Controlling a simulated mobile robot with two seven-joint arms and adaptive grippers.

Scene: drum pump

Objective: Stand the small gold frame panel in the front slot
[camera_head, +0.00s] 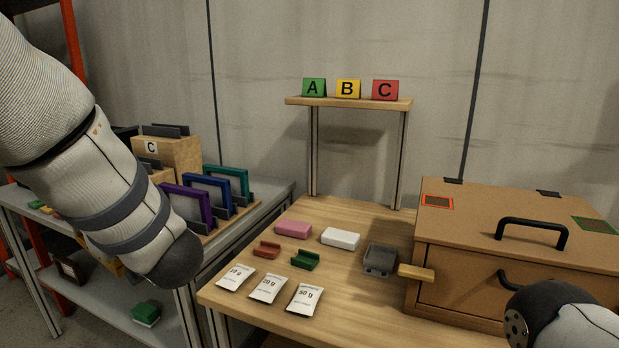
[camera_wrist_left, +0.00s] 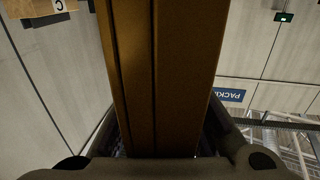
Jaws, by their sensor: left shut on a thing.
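The gold frame panel (camera_wrist_left: 165,75) fills the middle of the left wrist view as a brown-gold bar with a groove along it. My left gripper (camera_wrist_left: 165,140) is shut on it. In the head view my left arm covers the left gripper, so the panel's pose over the shelf cannot be told. A slotted wooden rack (camera_head: 217,233) holds a purple frame (camera_head: 187,203), a blue frame (camera_head: 209,192) and a teal frame (camera_head: 228,180), upright one behind another. My arm hides the rack's near left part, and no empty front slot shows clearly. My right gripper is out of view.
A wooden box marked C (camera_head: 168,156) stands behind the rack. The wooden table (camera_head: 350,215) carries pink and white blocks, small holders and several sachets. A drawer cabinet (camera_head: 460,240) stands at right. A raised shelf (camera_head: 349,102) bears signs A, B and C.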

